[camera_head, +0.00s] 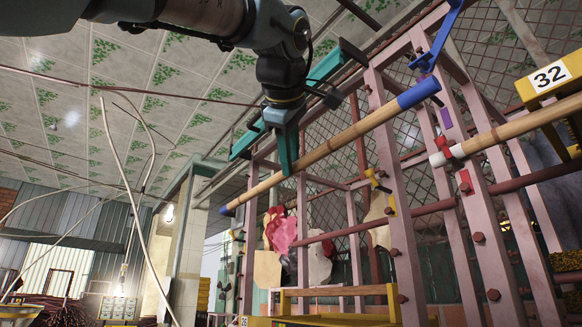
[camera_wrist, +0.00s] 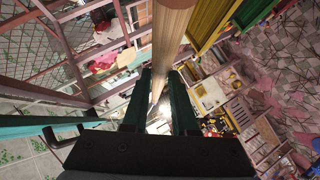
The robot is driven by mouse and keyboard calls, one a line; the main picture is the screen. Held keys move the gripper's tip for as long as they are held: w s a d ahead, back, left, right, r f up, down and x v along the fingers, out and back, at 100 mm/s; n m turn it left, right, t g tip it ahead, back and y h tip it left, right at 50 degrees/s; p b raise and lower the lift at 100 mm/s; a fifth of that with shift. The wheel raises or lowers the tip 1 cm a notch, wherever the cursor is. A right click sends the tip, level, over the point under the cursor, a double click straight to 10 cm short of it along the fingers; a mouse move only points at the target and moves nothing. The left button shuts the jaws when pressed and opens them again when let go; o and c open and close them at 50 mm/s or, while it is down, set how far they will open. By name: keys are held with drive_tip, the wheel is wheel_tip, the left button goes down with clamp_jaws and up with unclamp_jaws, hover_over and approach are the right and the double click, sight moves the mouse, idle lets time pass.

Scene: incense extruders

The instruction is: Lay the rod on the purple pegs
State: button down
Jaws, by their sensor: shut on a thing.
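A long bamboo-coloured rod (camera_head: 336,143) with blue ends slants across the head view, its right end higher in the picture. My gripper (camera_head: 287,160) is shut on it, left of its middle. In the wrist view, the rod (camera_wrist: 172,35) runs away from between the two dark green fingers of my gripper (camera_wrist: 160,85). The rod's right end passes in front of the pink frame (camera_head: 391,190) in the picture; I cannot tell whether it touches. A small purple piece (camera_head: 446,117) shows on a post right of the rod's end. A second purple peg is not clearly visible.
A blue peg (camera_head: 434,45) sticks out high on the frame, yellow (camera_head: 379,182) and red (camera_head: 465,181) ones lower. Another rod (camera_head: 525,124) with a white end lies at right, below a "32" sign (camera_head: 549,77). Thin bent bars (camera_head: 128,190) stand at left.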

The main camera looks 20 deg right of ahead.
drive_tip(key=s+a+r+b, duration=0.1)
drive_tip(key=a+b, duration=0.3)
drive_tip(key=a, duration=0.5)
drive_tip(key=s+a+r+b, duration=0.1)
drive_tip(key=s+a+b, duration=0.1)
drive_tip(key=a+b, duration=0.3)
drive_tip(key=shift+s+a+r, duration=0.2)
drive_tip(key=shift+a+r, duration=0.05)
drive_tip(key=shift+a, duration=1.6)
